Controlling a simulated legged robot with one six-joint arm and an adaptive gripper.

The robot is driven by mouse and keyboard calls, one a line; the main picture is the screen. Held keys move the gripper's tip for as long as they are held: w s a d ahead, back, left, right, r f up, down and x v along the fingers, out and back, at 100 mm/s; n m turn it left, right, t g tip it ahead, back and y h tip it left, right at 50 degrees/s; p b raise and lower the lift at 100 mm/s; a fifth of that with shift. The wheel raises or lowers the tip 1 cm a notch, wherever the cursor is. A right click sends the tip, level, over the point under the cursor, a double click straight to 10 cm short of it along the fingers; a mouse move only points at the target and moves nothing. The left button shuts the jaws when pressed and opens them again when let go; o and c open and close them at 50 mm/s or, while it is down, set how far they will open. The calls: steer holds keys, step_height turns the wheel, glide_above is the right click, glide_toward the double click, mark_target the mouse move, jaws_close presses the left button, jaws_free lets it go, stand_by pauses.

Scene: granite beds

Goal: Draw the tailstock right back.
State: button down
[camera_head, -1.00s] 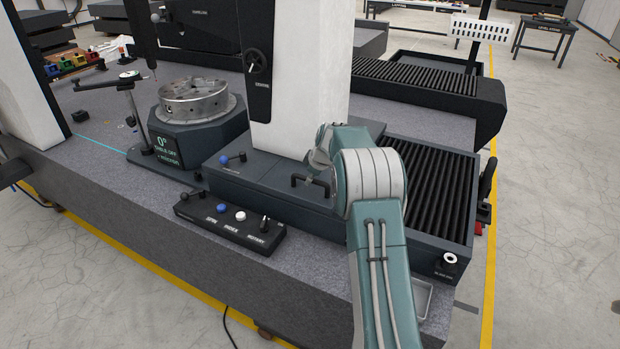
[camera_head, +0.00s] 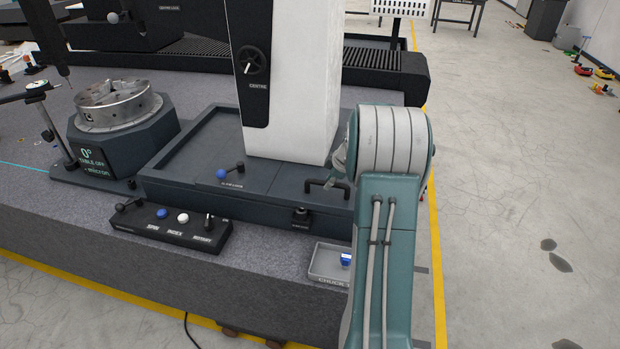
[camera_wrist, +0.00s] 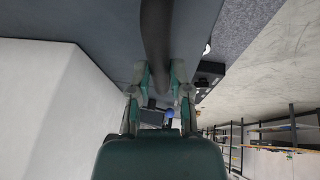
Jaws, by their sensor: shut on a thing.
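The tailstock is a white column (camera_head: 290,80) on a dark saddle (camera_head: 260,203), with a black handwheel (camera_head: 251,60) on a panel marked CENTRE. It stands to the right of the chuck (camera_head: 117,105), with a flat, rimmed dark stretch between them. A black bar handle (camera_head: 325,186) stands at the saddle's front right. In the wrist view, my gripper (camera_wrist: 161,72) is shut on the dark bar of this handle (camera_wrist: 157,35), one finger on each side. In the head view my arm hides most of the gripper and the saddle's right end.
A blue-knobbed lever (camera_head: 226,172) sits on the saddle's left part. A control box (camera_head: 170,228) stands in front on the granite, and a small chuck-key tray (camera_head: 325,262) is beside my arm. Open floor (camera_head: 510,200) lies to the right, past a yellow line.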

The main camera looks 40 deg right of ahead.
steer(key=shift+s+d, duration=0.4)
steer(key=shift+s, duration=0.2)
steer(key=c, duration=0.6)
jaws_free()
steer(key=shift+d, duration=0.1)
steer(key=v, duration=1.1)
steer(key=shift+s+r, duration=0.15)
steer(key=shift+r, duration=0.15)
